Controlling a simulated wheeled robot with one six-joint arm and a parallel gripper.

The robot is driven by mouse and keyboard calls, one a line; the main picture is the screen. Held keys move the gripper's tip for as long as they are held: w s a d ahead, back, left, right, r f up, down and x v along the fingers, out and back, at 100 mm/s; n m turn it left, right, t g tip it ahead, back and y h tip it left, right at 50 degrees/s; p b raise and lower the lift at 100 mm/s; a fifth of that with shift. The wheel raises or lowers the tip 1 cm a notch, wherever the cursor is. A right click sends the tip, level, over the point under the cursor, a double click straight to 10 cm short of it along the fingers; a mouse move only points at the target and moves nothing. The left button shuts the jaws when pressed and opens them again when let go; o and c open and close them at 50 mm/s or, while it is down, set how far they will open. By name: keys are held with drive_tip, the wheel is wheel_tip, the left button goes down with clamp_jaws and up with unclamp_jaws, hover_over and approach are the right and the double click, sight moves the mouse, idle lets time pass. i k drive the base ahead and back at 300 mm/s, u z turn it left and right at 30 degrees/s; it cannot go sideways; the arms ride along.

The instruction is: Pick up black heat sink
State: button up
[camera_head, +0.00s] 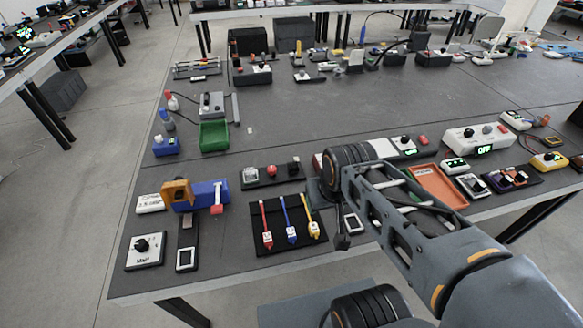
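My arm reaches in from the lower right over the grey table (290,110). My gripper (340,234) points down near the table's front edge, just right of a black mat (262,235) with red, blue and yellow tools on it. A small device with a light screen (354,223) sits close to the gripper's right side. The fingers are dark and small, so I cannot tell whether they are open or hold anything. I cannot make out a black heat sink with certainty; the arm hides part of the table behind it.
A blue and orange vise-like tool (203,194), a green bin (214,136) and a white knob box (145,250) stand on the left. An orange tray (440,187) and a white box with a green display (478,138) are on the right. The table's middle is mostly clear.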

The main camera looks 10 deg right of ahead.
sight(293, 168)
drive_tip(key=k, duration=1)
drive_tip(key=u, duration=1.2)
drive_tip(key=i, duration=0.8)
drive_tip(key=z, duration=0.5)
drive_tip(key=i, duration=0.45)
drive_tip(key=z, duration=0.45)
